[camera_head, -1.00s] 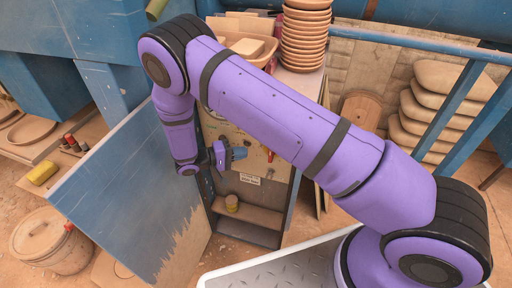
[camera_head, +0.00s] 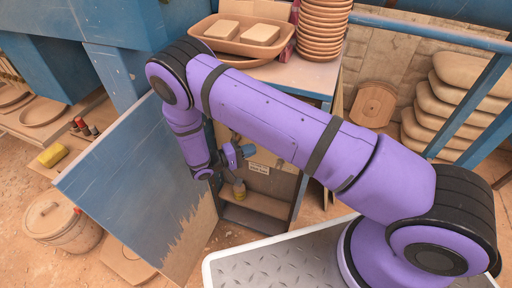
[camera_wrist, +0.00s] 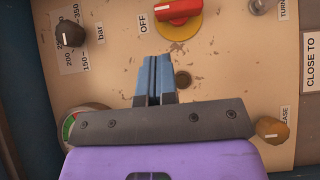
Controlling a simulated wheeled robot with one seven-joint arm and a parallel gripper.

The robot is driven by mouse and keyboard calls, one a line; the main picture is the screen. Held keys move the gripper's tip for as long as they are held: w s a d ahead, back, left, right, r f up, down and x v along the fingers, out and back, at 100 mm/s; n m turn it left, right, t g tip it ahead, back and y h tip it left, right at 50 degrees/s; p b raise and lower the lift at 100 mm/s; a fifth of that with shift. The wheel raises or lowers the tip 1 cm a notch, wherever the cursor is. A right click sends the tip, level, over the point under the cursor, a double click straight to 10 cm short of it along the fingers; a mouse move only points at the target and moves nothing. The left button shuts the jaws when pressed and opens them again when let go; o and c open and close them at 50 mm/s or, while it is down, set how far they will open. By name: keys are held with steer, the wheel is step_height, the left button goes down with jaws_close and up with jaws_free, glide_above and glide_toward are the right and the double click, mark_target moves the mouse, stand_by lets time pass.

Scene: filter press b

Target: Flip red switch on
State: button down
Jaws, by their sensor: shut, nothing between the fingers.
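The red switch (camera_wrist: 178,8) is a red knob on a yellow round plate (camera_wrist: 180,28) at the top of the beige panel (camera_wrist: 115,75) in the wrist view. An "OFF" label (camera_wrist: 143,25) is left of it. My gripper (camera_wrist: 156,62) is shut and empty, its blue-grey fingertips pointing at the panel just below and left of the yellow plate. I cannot tell whether the tips touch the panel. In the head view my gripper (camera_head: 246,151) is inside the open cabinet (camera_head: 298,195), and my arm hides most of the panel and the red switch.
A black knob (camera_wrist: 70,33), a gauge (camera_wrist: 85,120) and a brown knob (camera_wrist: 271,129) surround the gripper. The open blue door (camera_head: 140,190) stands left of my arm. Stacked dishes (camera_head: 322,30) sit on top of the cabinet.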

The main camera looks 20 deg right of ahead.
steer(key=w+d, duration=0.1)
steer(key=d, duration=0.7)
steer(key=shift+w+d, duration=0.15)
steer(key=shift+d, duration=0.05)
